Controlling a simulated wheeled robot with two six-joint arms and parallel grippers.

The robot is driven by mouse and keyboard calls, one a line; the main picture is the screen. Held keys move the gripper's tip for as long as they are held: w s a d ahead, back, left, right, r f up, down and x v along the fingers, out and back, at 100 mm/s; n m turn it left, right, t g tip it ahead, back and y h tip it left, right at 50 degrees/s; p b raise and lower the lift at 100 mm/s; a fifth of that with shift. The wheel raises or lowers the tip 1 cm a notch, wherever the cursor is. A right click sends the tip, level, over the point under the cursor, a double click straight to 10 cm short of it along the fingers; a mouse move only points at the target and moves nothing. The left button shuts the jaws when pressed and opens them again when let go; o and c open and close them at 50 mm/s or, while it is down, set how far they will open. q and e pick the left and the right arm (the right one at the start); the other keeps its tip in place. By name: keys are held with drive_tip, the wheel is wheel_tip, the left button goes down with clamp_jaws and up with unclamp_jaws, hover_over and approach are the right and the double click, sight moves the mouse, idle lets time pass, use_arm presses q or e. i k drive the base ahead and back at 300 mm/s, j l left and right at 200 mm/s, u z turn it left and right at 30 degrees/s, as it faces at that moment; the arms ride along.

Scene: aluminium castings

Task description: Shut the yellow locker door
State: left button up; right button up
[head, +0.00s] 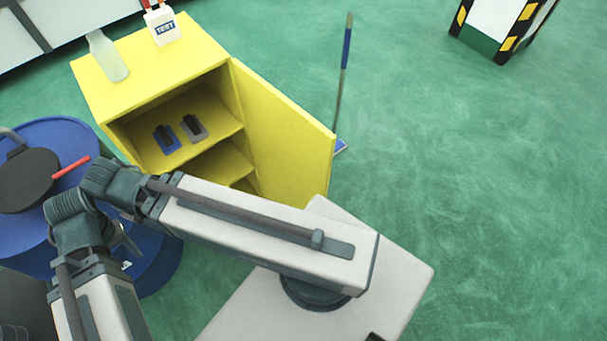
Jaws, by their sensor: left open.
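The yellow locker (150,55) stands at the upper left with its front open. Its yellow door (285,135) is hinged at the right side of the opening and stands wide open, swung out to the right. My left arm crosses in front of the locker, and its upper link hides the door's lower part. My left gripper (125,240) shows only in small part, beside the arm's bend and in front of the blue drum. It is open, with nothing seen in it, and apart from the door. My right gripper is out of view.
Inside, a blue item (166,139) and a grey item (194,129) lie on a shelf. A bottle (108,57) and a white container (162,26) stand on top. A blue drum (60,132) is at left. A pole (342,80) stands behind the door.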

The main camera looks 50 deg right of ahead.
sight(293, 152)
drive_tip(key=k+l+u, duration=0.15)
drive_tip(key=k+l, duration=0.25)
drive_tip(key=l, duration=0.25)
drive_tip(key=k+l+u, duration=0.1)
drive_tip(key=k+l, duration=0.35)
drive_tip(key=l, duration=0.15)
drive_tip(key=k+l+u, duration=0.15)
drive_tip(key=k+l, duration=0.4)
drive_tip(key=l, duration=0.25)
drive_tip(key=k+l, duration=0.1)
drive_tip(key=l, duration=0.25)
drive_tip(key=k+l+u, duration=0.1)
drive_tip(key=l, duration=0.25)
drive_tip(key=k+l, duration=0.1)
drive_tip(key=l, duration=0.2)
drive_tip(key=k+l+u, duration=0.2)
